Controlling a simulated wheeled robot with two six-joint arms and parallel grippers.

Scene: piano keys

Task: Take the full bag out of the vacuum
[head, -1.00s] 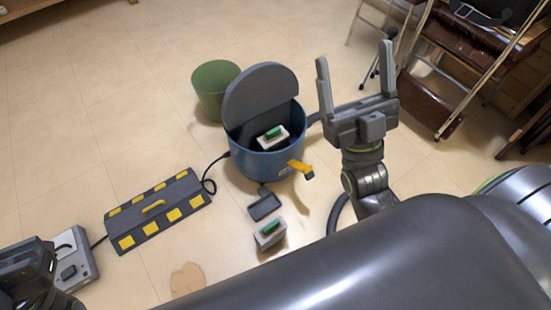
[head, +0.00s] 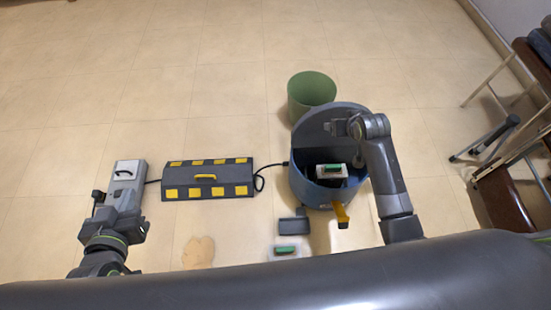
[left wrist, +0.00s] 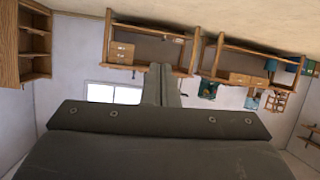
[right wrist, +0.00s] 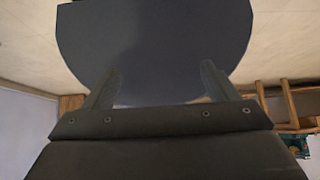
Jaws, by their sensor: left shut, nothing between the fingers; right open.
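The vacuum (head: 299,190) is a blue round drum with its dark grey lid (head: 340,112) standing open at the back. A second, similar green-topped bag (head: 285,252) stands on the floor in front, partly hidden by my body. A yellow latch (head: 341,212) hangs on the drum's front. My right gripper (head: 338,127) is open and empty at the raised lid; the lid fills the right wrist view (right wrist: 155,45) beyond the fingers. My left gripper (head: 127,195) is shut and empty, far left by a grey box.
The grey box (head: 126,170) connects by cable to a dark case with yellow patches (head: 208,182). A green bin (head: 311,92) stands behind the vacuum. A dark tray (head: 294,226) and tan patch (head: 198,252) are on the floor. Folding chairs (head: 505,150) stand right.

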